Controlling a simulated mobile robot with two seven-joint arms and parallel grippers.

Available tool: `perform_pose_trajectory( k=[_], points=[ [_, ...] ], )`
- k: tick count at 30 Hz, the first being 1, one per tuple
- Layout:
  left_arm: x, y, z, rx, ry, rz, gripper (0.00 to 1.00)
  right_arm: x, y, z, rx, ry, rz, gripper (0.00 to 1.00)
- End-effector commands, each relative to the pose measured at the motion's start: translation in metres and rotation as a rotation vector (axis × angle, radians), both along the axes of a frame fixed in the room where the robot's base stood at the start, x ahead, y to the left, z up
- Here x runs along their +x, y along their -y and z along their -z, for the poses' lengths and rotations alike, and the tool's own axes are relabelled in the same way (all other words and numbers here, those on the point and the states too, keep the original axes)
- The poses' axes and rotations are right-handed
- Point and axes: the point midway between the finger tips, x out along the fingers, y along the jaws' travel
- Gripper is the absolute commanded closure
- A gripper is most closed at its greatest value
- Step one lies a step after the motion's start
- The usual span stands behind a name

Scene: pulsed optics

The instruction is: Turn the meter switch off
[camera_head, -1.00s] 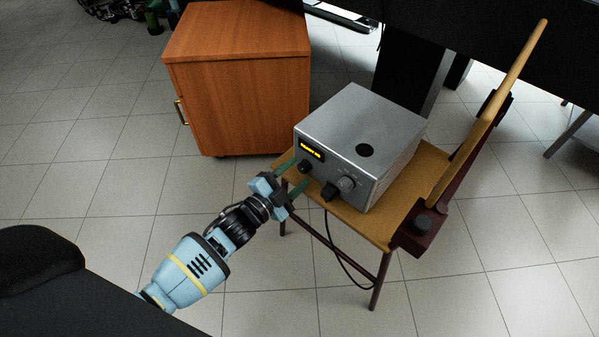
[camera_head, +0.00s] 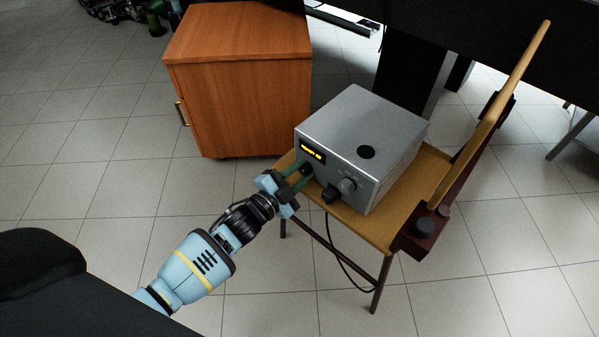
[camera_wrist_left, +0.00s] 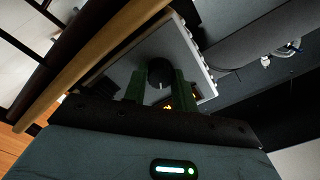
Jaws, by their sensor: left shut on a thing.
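The meter (camera_head: 375,125) is a grey metal box on a wooden chair, with a lit yellow display (camera_head: 312,151) on its front. A round black switch knob (camera_wrist_left: 160,73) with a white mark shows in the left wrist view, between my green fingers. My left gripper (camera_head: 302,173) is at the lower left of the meter's front, shut on this knob. The fingers largely hide the knob in the head view. A grey dial (camera_head: 347,185) and a black plug (camera_head: 329,194) sit to the right of the gripper. My right gripper is not in view.
The wooden chair (camera_head: 360,222) has a tall backrest to the right of the meter. A black cable (camera_head: 338,260) hangs from the plug below the seat. A wooden cabinet (camera_head: 240,95) stands at the back left. The tiled floor is open in front.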

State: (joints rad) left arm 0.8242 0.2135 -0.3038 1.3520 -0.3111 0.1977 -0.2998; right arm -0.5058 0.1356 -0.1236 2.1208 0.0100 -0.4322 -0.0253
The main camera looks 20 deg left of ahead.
Motion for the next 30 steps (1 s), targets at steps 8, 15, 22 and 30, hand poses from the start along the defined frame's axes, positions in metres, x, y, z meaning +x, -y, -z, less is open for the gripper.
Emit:
perform_pose_trajectory(
  k=[8,15,22,30],
  points=[
    [0.000,0.000,-0.001,-0.098,-0.036,-0.001,0.96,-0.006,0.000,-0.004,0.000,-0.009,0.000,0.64],
    [0.000,0.000,-0.001,-0.280,-0.103,0.000,0.96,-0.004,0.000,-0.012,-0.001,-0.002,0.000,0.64],
    [0.000,-0.001,-0.001,-0.486,-0.178,0.000,0.96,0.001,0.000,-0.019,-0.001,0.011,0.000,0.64],
    [0.000,-0.001,0.000,-0.715,-0.261,-0.001,0.96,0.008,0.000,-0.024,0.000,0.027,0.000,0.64]
  ],
)
